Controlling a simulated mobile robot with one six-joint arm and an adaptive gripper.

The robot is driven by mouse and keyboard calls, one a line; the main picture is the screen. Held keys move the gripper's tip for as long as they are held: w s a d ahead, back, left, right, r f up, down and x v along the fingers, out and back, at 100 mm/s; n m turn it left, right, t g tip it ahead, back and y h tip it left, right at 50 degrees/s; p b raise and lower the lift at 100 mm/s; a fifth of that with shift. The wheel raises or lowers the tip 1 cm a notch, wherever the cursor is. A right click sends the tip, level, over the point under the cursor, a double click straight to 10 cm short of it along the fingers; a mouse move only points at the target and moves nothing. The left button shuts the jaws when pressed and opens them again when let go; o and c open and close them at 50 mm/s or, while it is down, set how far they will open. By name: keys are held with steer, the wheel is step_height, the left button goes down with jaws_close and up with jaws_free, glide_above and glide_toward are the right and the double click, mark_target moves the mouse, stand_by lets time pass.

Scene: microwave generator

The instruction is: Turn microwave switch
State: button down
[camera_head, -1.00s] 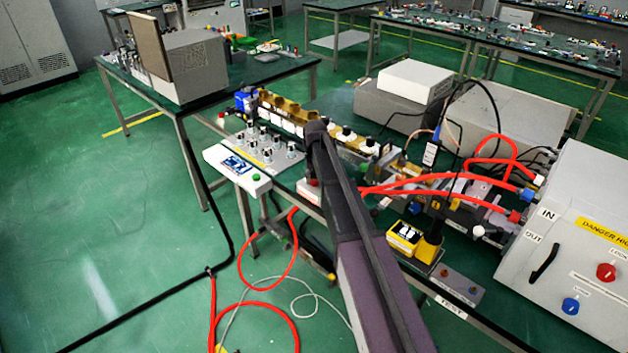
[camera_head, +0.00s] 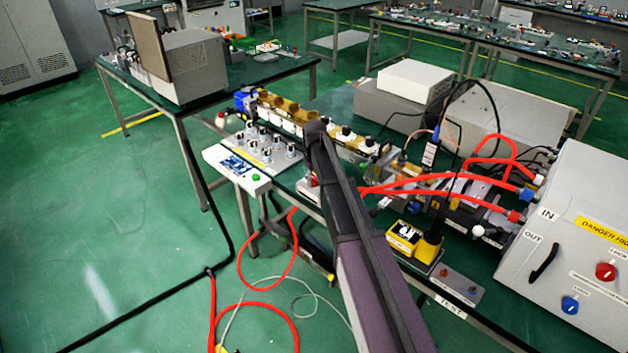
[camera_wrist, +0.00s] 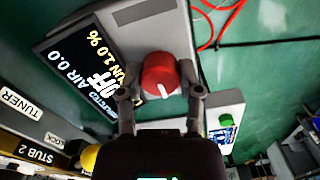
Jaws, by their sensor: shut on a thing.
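A red round knob (camera_wrist: 160,75) with a white pointer line sits on a grey panel in the wrist view. Beside it is a dark display (camera_wrist: 95,62) with white text that includes "OFF". My gripper (camera_wrist: 161,92) has its two fingers on either side of the knob, shut on it. The white pointer line points down toward my gripper's palm in this view. In the head view my dark arm reaches in toward the bench, and the knob and fingertips are hidden behind it.
Red hoses (camera_head: 430,180) and a yellow-black device (camera_head: 404,236) are to the right. A large grey cabinet (camera_head: 590,220) with red and blue knobs stands at the far right. Black cable and red tubing lie on the floor.

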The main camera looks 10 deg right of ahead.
steer(key=shift+s, duration=0.1)
steer(key=shift+c, duration=1.3)
jaws_free()
steer(key=s+r+m+p, duration=0.2)
steer(key=s+r+p, duration=0.1)
steer(key=s, duration=1.1)
steer(key=s+r+m+p, duration=0.2)
steer(key=s, duration=1.3)
steer(key=shift+r+p, duration=0.4)
steer(key=shift+a, duration=0.1)
